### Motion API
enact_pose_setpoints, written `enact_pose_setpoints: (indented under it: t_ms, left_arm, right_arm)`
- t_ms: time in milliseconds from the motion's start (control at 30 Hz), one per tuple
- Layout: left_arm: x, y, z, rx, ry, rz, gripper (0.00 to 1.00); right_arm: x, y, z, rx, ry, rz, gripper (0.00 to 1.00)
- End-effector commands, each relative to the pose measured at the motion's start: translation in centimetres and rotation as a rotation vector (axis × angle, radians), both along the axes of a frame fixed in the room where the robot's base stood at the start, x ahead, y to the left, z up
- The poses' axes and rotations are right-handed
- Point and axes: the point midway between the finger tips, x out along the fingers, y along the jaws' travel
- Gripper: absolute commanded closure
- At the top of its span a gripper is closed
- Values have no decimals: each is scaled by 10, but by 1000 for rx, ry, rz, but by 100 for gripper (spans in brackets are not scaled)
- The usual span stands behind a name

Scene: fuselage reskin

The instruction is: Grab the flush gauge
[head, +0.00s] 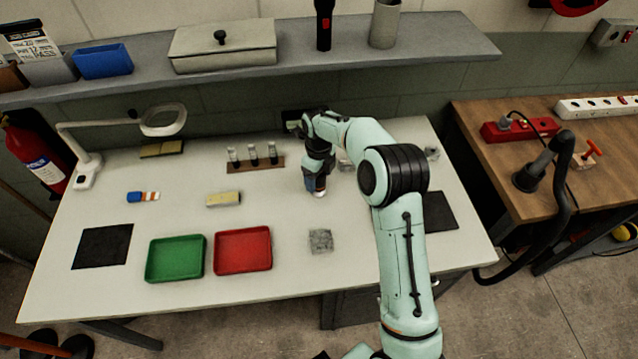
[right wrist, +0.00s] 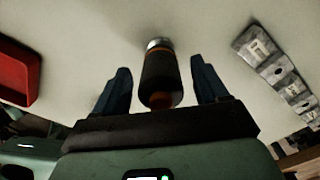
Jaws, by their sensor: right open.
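A dark cylinder with an orange band and a metal end (right wrist: 160,75), which looks like the flush gauge, lies between the fingers of my right gripper (right wrist: 160,66) in the right wrist view. The two blue fingers stand open on either side, with a gap visible at each. In the head view my right gripper (head: 316,184) points down at the middle of the table (head: 280,205). There the gripper hides most of the cylinder. My left gripper is not in view.
A red tray (head: 243,249) and a green tray (head: 175,258) stand at the front. A grey square block (head: 320,241) lies right of them. A brown rack with small bottles (head: 255,163) stands behind. A grey metal piece (right wrist: 270,65) lies right in the wrist view.

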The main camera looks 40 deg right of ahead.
Motion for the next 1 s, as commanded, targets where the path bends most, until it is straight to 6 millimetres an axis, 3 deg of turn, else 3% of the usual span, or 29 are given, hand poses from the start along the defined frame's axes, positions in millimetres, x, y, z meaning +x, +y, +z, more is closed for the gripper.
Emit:
enact_pose_setpoints:
  t_ms: [100, 367, 500, 600, 867, 1000]
  left_arm:
    - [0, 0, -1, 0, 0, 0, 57]
    - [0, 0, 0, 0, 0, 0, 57]
    - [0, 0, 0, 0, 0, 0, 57]
    - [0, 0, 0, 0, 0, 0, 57]
    - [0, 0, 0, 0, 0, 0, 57]
    - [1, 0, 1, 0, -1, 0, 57]
  right_arm:
    - [-1, -1, -12, -1, 2, -1, 27]
    - [0, -1, -14, -1, 0, -1, 27]
    - [0, -1, -14, -1, 0, -1, 73]
    - [0, -1, -14, -1, 0, -1, 100]
    - [0, -1, -10, -1, -2, -1, 100]
    - [1, -1, 9, -2, -7, -1, 100]
